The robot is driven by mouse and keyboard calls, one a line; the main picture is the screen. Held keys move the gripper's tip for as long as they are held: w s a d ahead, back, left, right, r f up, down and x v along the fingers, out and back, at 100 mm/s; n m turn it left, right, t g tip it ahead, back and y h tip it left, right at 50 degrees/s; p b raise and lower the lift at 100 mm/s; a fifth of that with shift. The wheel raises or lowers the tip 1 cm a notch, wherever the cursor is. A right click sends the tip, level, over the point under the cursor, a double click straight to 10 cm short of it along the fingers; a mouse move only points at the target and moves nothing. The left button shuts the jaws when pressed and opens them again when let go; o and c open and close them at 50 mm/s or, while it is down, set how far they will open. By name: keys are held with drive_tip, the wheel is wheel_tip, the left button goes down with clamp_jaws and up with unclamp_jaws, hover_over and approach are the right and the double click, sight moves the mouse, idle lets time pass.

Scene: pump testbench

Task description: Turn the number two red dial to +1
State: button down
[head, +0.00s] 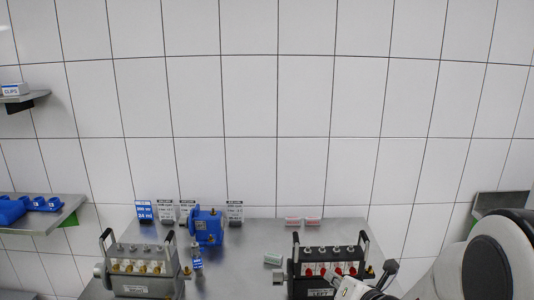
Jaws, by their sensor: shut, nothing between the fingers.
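A black pump unit (319,290) with two upright handles stands on the right part of the bench. A row of several small red dials (309,272) runs along its front, below metal fittings on its top. Their numbers and settings are too small to read, so I cannot tell which is number two or where it points. My gripper (340,281) is at the unit's front right, close to the right-hand dials, and partly covers them. It is shut with nothing held. Whether it touches a dial is unclear.
A grey unit (140,285) with yellowish dials stands at the left of the metal bench (240,283). A blue pump (207,226) and a small blue-labelled bottle (197,260) are near it. A greenish block (273,258) lies left of the black unit. The bench middle is mostly clear.

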drive_tip(key=shift+w, duration=1.65)
drive_tip(key=shift+f, duration=0.35)
drive_tip(key=shift+d+f, duration=0.35)
drive_tip(key=shift+d, duration=0.15)
idle(0.9)
drive_tip(key=shift+d+r, duration=0.25)
drive_tip(key=shift+r, duration=0.1)
drive_tip(key=shift+s, duration=0.1)
idle(0.4)
drive_tip(key=shift+s, duration=2.9)
